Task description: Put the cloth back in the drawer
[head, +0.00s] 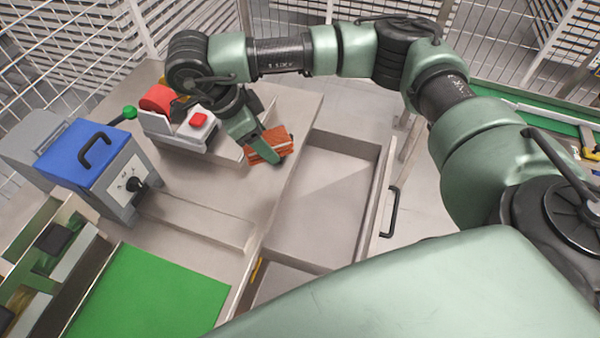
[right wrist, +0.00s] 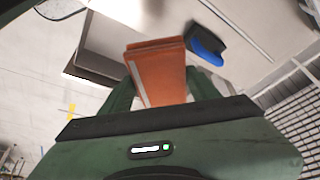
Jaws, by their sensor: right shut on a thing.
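The cloth (head: 280,139) is an orange-brown folded block. My right gripper (head: 266,149) is shut on it, over the worktop just left of the drawer. In the right wrist view the cloth (right wrist: 158,75) sits between the two green fingers (right wrist: 163,92). The drawer (head: 325,205) is pulled open, with a black handle (head: 391,212) on its right front. Its large visible compartment looks empty. Whether the cloth touches the worktop is hard to tell. My left gripper is not in view.
A grey-white device (head: 190,135) with a red button stands just left of the gripper. A blue-topped box (head: 95,155) with a black handle is further left. A green mat (head: 150,292) lies at the front left. A second open compartment (head: 280,283) is nearer me.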

